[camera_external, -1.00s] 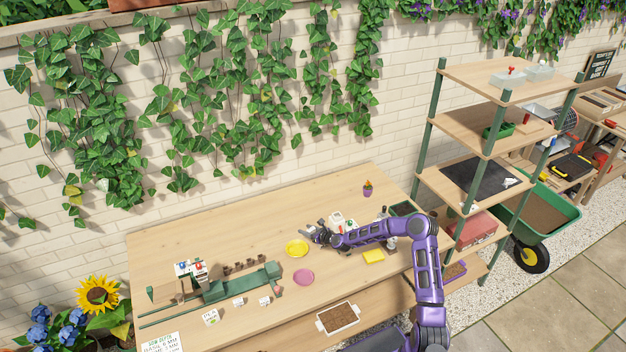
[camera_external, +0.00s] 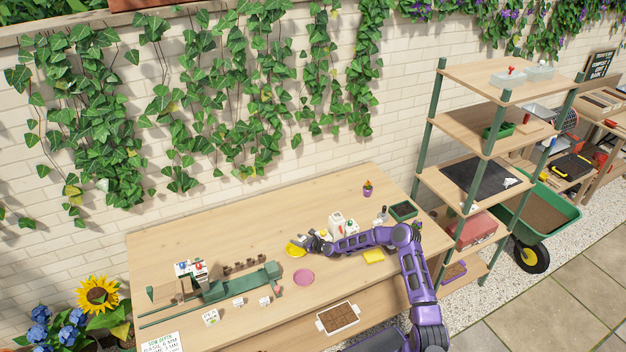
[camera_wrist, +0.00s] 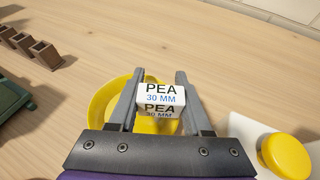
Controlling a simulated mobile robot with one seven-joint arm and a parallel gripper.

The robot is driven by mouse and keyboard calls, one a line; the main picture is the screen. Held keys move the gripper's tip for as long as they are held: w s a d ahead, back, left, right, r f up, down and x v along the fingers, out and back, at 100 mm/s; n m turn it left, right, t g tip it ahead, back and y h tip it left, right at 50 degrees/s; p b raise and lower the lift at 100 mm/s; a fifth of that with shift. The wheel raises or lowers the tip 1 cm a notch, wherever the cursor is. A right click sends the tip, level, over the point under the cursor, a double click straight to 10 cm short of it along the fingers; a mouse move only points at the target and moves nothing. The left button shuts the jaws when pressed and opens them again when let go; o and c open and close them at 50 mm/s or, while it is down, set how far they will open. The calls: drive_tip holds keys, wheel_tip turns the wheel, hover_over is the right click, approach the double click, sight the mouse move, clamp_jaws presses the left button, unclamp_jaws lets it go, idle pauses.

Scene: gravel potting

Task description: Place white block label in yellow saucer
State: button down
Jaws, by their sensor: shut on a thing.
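A white block label (camera_wrist: 161,95) with the words "PEA 30 MM" is held between the two fingers of my gripper (camera_wrist: 160,100), which is shut on it. The yellow saucer (camera_wrist: 102,103) lies behind and below the label in the wrist view, partly hidden by the fingers and the label. In the external view the yellow saucer (camera_external: 293,250) is on the table, with my gripper (camera_external: 299,241) over its right part. The label is too small to make out there. I cannot tell whether it touches the saucer.
A pink saucer (camera_external: 304,277) lies in front of the yellow one. Small brown pots (camera_wrist: 36,46) and a green rail device (camera_external: 240,283) stand to the left. A white item with a yellow knob (camera_wrist: 286,155) is close on the right. The table behind is clear.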

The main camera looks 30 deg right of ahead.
drive_tip(key=shift+f, duration=0.35)
drive_tip(key=shift+f, duration=0.1)
drive_tip(key=shift+f, duration=0.15)
drive_tip(key=shift+c, duration=1.7)
unclamp_jaws()
drive_tip(key=shift+r, duration=0.3)
drive_tip(key=p+v, duration=0.1)
drive_tip(key=v, duration=1.1)
drive_tip(key=shift+d+f, duration=0.1)
